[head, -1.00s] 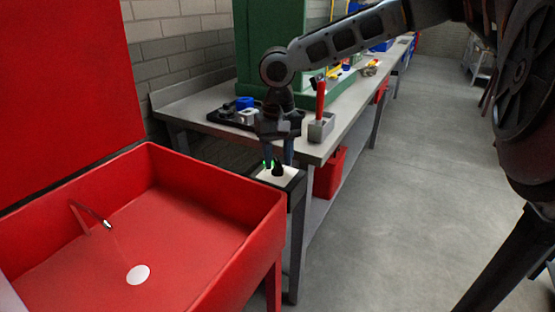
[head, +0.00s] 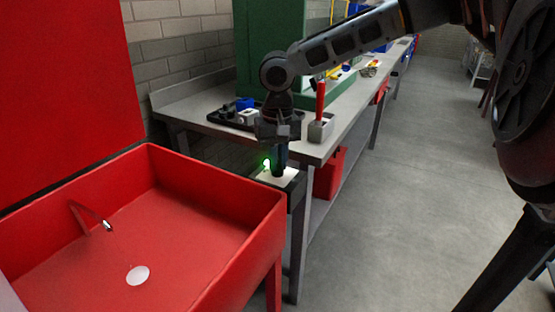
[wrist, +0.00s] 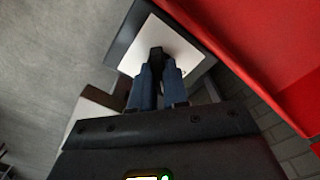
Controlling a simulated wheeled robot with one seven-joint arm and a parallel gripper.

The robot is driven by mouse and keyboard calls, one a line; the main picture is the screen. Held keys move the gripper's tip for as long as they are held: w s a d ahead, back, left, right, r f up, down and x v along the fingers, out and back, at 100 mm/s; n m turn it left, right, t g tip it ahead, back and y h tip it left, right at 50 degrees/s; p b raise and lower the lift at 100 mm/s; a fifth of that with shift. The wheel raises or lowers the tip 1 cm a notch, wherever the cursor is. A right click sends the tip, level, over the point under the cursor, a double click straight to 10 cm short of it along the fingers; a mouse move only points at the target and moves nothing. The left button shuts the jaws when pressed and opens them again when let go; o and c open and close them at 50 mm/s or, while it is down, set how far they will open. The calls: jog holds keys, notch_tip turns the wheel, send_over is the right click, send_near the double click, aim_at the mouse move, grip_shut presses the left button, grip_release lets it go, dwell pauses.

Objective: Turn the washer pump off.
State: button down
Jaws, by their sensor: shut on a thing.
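A small dark knob (wrist: 156,52) stands on a white plate (wrist: 172,45) on top of a dark stand, which also shows in the head view (head: 291,180). My gripper (head: 279,170) points down over this plate, and its two blue fingers (wrist: 157,82) are shut on the knob. The fingers hide most of the knob in the head view. The red washer basin (head: 200,215) is left of the stand. Inside it are a thin spout (head: 92,214) and a white round spot (head: 137,275).
A grey workbench (head: 215,128) runs behind the stand, holding a black tray (head: 225,121) and a grey block with a red-handled tool (head: 320,100). A red bin (head: 328,172) sits under the bench. The floor (head: 410,180) at right is clear.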

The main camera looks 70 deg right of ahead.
jog(key=shift+r+n+p, duration=0.1)
jog(key=shift+n+p, duration=0.2)
jog(key=shift+p, duration=0.15)
jog(key=shift+r+n+p, duration=0.1)
jog(key=shift+n+p, duration=0.3)
jog(key=shift+p, duration=0.3)
jog(key=n+p, duration=0.2)
jog(key=shift+p, duration=0.35)
jog(key=shift+f+n+p, duration=0.2)
jog(key=shift+n+p, duration=1.4)
jog(key=shift+n, duration=1)
jog(key=c, duration=1.1)
grip_release()
